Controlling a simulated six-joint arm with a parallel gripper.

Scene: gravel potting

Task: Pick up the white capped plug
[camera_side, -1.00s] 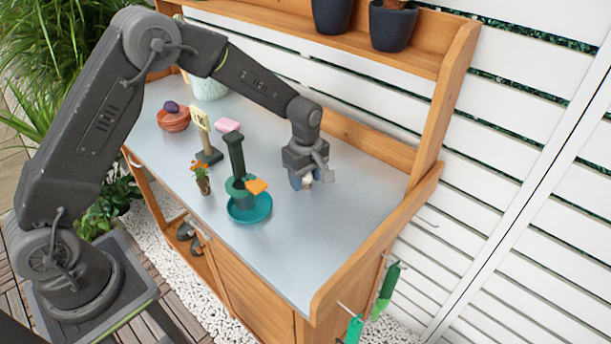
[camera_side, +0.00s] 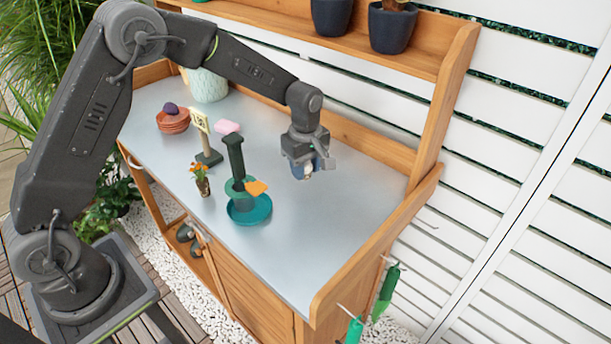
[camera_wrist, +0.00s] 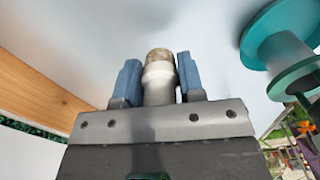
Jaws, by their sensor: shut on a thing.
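The white capped plug (camera_wrist: 159,82) stands between the two blue fingers of my gripper (camera_wrist: 156,75) in the wrist view. It has a pale body and a brownish, speckled end. My gripper is shut on it. In the side view my gripper (camera_side: 306,171) is over the right part of the grey tabletop, and only a small pale bit of the plug (camera_side: 308,175) shows at its fingertips. I cannot tell from these views how far the plug is above the tabletop.
A teal dish (camera_side: 250,212) with a dark green post (camera_side: 236,160) and an orange piece (camera_side: 256,187) stands left of my gripper. The tabletop's right front is clear.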

